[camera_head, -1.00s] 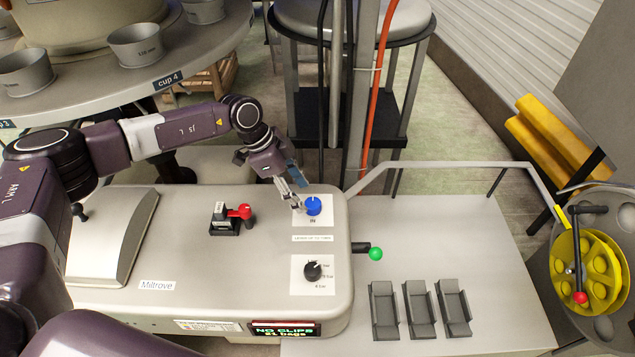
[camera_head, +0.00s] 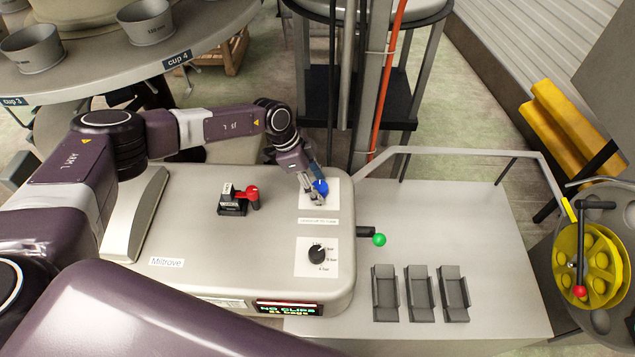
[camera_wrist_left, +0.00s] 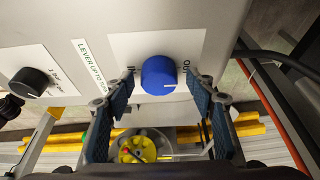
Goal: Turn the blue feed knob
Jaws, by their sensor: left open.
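The blue feed knob (camera_head: 321,186) sits on a white plate on top of the grey machine, partly hidden by my left gripper in the head view. My left gripper (camera_head: 315,194) is right at the knob, pointing down. My right gripper is not in view.
A black selector knob (camera_head: 317,254) is on the same machine top, with a red-handled lever (camera_head: 246,193) to the left. A green-ended lever (camera_head: 379,240) sticks out at the machine's right side. Grey trays (camera_head: 419,293) lie on the lower table.

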